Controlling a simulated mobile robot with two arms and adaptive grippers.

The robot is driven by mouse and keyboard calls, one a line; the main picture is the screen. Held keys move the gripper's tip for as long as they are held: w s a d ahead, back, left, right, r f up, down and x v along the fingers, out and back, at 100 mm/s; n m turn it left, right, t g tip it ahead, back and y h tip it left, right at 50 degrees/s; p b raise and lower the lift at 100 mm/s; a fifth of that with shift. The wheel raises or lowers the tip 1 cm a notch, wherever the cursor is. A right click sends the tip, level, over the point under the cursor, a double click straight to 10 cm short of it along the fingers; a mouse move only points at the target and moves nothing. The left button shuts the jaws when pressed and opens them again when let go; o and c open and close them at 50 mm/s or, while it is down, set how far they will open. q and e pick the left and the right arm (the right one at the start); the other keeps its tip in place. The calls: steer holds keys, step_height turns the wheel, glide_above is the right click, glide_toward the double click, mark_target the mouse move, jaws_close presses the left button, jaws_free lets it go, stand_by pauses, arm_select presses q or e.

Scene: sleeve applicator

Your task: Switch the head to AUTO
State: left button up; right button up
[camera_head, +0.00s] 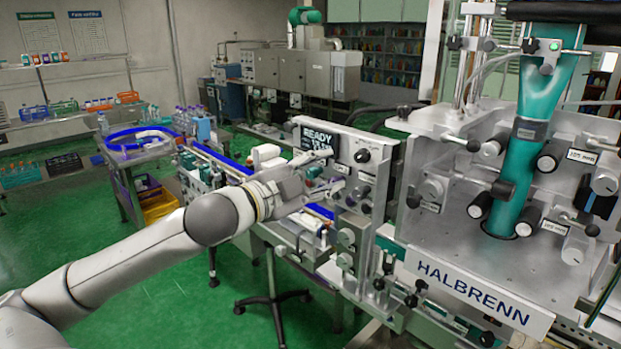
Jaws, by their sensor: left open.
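The sleeve applicator's head has a grey control panel (350,172) with a display (317,137) that reads READY; the line below it is too small to read. A black rotary knob (362,156) sits on the panel to the right of the display. Its setting and any AUTO label cannot be read. My left gripper (328,172) is open in front of the panel, below the display and to the left of the knob. Its fingers point at the panel. I cannot tell whether they touch it. They partly hide the panel's lower left. My right gripper is out of view.
The HALBRENN machine (480,285) with a teal sleeve tube (516,165) and several knobs fills the right side. A conveyor (215,158) runs behind my left arm, with a round blue-rimmed table (137,138) at its far end. Green floor is clear at the lower left.

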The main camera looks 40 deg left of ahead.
arm_select(q)
steer(key=shift+s+a, duration=0.1)
steer(key=shift+s, duration=1.25)
